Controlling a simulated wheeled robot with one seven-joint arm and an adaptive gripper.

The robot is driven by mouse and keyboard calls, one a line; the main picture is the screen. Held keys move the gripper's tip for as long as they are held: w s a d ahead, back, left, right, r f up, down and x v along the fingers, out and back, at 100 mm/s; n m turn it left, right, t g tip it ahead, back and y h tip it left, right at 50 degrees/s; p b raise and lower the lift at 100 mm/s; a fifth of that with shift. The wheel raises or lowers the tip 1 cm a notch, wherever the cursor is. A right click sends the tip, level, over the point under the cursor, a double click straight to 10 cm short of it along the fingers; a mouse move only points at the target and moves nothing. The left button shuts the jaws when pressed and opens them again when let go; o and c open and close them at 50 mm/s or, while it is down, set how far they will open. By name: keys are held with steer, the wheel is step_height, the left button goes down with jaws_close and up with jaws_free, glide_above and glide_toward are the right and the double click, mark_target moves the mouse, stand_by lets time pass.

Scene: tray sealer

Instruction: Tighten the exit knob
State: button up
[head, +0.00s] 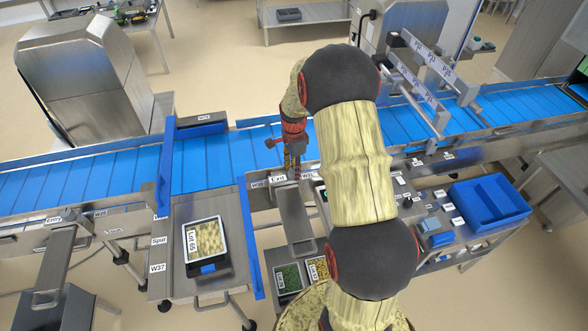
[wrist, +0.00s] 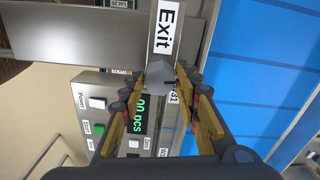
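The Exit label (wrist: 171,24) is on a light bar in the wrist view, and it also shows beside the conveyor in the head view (head: 278,178). A grey faceted knob (wrist: 172,77) sits at the lower end of that bar. My gripper (wrist: 170,82) points at the knob, with one yellow finger on its left and one on its right. The fingertips are at the knob's sides, but whether they press on it is not clear. In the head view my gripper (head: 293,165) is above the conveyor's near edge by the label, and the knob cannot be made out.
A panel with a green display (wrist: 139,113) and buttons is close to the left finger. The blue conveyor belt (wrist: 262,65) runs on the right. A blue bin (head: 489,203) and a tray marked Lot 65 (head: 206,240) stand nearer in the head view.

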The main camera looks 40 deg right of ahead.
steer(key=o, duration=0.4)
step_height(320, 180, up, 12)
stand_by(0.7)
stand_by(0.5)
